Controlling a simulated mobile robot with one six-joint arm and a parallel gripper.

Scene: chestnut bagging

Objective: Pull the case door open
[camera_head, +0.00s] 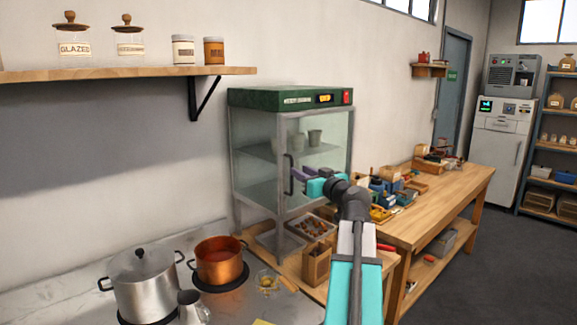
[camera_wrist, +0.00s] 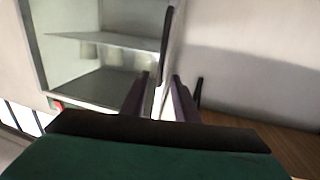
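The glass display case (camera_head: 255,112) has a green top, grey frame and glass sides, and stands on the counter in the head view. Its door looks closed. A dark upright door handle (camera_head: 289,175) is at the left edge of its right-hand glass face. My gripper (camera_head: 297,177), with purple fingers, is at the handle. In the wrist view, the two fingers of my gripper (camera_wrist: 159,92) are apart, and the dark handle (camera_wrist: 167,42) runs down into the gap between them. Contact with the handle cannot be made out. White cups (camera_wrist: 88,50) stand inside on a shelf.
A steel pot (camera_head: 142,285) and a copper pot (camera_head: 218,262) stand on the stove at the left. A wooden box (camera_head: 316,266) and a tray of chestnuts (camera_head: 309,227) are below the case. A workbench (camera_head: 430,212) with small items extends right.

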